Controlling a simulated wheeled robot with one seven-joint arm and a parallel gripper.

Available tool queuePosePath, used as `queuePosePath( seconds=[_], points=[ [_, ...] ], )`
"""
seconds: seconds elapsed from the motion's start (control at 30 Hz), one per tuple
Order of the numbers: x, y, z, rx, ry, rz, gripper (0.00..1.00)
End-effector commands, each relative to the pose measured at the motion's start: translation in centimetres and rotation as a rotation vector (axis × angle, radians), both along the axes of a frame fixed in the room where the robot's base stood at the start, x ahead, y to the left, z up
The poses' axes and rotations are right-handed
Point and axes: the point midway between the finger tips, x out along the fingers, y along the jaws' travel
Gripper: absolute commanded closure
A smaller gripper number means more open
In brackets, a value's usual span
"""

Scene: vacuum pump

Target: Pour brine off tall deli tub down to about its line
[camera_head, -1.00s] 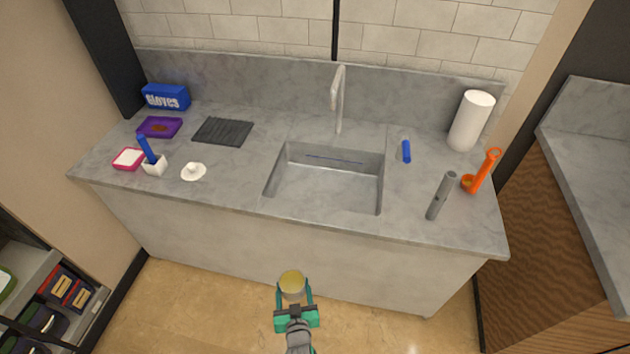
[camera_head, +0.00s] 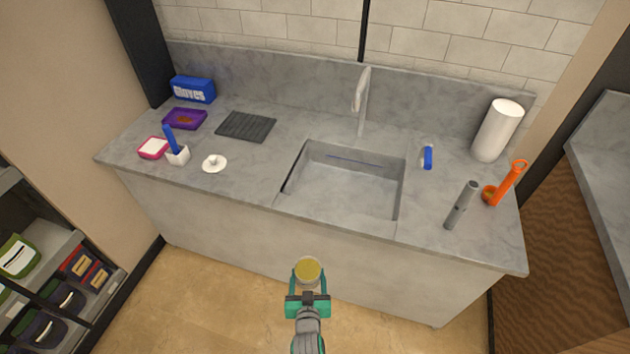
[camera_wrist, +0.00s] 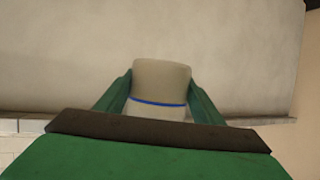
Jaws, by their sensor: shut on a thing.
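The tall deli tub (camera_head: 308,270) is a pale round tub with yellowish brine visible in its open top. My gripper (camera_head: 309,284) is shut on it, with a green finger on each side, in front of the counter and below its front edge. In the wrist view the tub (camera_wrist: 160,82) stands between the fingers of my gripper (camera_wrist: 160,98), and a blue line (camera_wrist: 158,102) runs around its wall. The brine level against that line cannot be told. The sink (camera_head: 345,185) is an empty-looking basin in the counter, beyond the tub.
The faucet (camera_head: 361,100) rises behind the sink. Right of it stand a grey cylinder (camera_head: 461,206), an orange tool (camera_head: 508,184) and a paper roll (camera_head: 497,130). On the left are a white lid-like disc (camera_head: 214,163), a dark ribbed mat (camera_head: 246,126) and a glove box (camera_head: 193,89).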

Motion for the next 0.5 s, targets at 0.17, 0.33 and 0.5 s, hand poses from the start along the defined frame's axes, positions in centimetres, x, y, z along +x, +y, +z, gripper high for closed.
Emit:
queuePosePath(
  seconds=[0.17, 0.33, 0.5],
  points=[
    [2.0, 1.8, 3.6, -0.001, -0.007, 0.016, 0.60],
    [4.0, 3.8, 6.9, 0.001, -0.007, 0.032, 0.60],
    [5.9, 5.7, 10.3, 0.001, -0.007, 0.048, 0.60]
  ],
)
